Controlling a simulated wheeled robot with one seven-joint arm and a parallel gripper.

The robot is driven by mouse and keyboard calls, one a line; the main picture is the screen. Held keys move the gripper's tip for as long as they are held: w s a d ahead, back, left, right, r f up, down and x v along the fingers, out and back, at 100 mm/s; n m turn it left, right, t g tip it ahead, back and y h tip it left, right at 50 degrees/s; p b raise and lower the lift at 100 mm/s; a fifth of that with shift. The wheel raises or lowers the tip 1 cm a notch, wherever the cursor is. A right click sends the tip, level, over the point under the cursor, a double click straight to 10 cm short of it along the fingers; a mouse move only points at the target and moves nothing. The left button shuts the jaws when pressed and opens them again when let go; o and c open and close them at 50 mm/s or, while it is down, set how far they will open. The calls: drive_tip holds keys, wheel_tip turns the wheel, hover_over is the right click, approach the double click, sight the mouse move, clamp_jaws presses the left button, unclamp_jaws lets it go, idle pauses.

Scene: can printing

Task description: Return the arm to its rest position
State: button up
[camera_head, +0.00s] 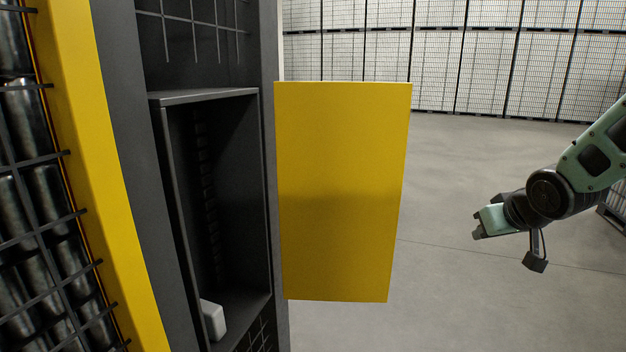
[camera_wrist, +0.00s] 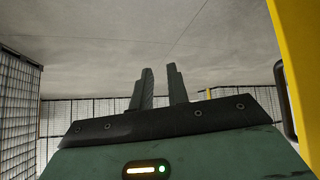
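My arm reaches in from the right edge of the head view, over open floor. My gripper (camera_head: 477,228) is at its left end and points left, clear of the yellow door (camera_head: 342,190) with a wide gap. In the wrist view my gripper (camera_wrist: 160,72) shows two dark fingers standing apart with nothing between them. The open door hangs at the right side of a dark machine cabinet (camera_head: 125,150).
The cabinet has an open recess (camera_head: 228,190) with a small white block (camera_head: 213,319) at its bottom. Dark cylinders sit behind a grid at far left. A yellow panel with a dark handle (camera_wrist: 283,95) is at right in the wrist view.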

drive_tip(key=s+a+f+m+g, duration=0.1)
drive_tip(key=s+f+g, duration=0.2)
drive_tip(key=s, duration=0.7)
drive_tip(key=s+a+f+g, duration=0.1)
drive_tip(key=s+f+g, duration=0.15)
drive_tip(key=s, duration=0.65)
drive_tip(key=s+a+r+n+g+p, duration=0.1)
drive_tip(key=s+a+r+n, duration=0.1)
drive_tip(key=s+a, duration=0.4)
drive_tip(key=s+a+r+n+g, duration=0.2)
drive_tip(key=s+a+n, duration=0.3)
drive_tip(key=a, duration=0.7)
drive_tip(key=shift+s+a+y+p, duration=0.3)
drive_tip(key=shift+s+y+p, duration=0.1)
drive_tip(key=shift+s, duration=0.55)
